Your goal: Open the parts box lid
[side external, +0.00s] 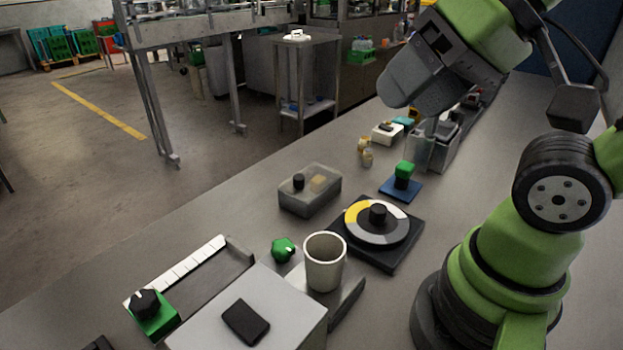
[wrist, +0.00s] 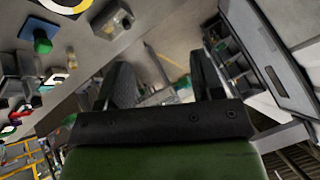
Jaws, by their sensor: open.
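The parts box (side external: 299,203) is a low, translucent grey box in the middle of the bench in the side external view. Its lid (side external: 314,178) lies flat on top and looks closed, with a small black knob (side external: 298,181) on it. A tan shape shows dimly through the lid. In the wrist view the box (wrist: 108,20) appears at the top, left of centre. My gripper (wrist: 162,78) is open, with its two dark fingers apart and nothing between them. It is well away from the box, up at the upper right in the side external view, where its fingertips are unclear.
A dial disc on a black base (side external: 377,233) stands right of the box. A green-topped post on a blue plate (side external: 401,186) and a grey bin (side external: 435,152) stand behind.

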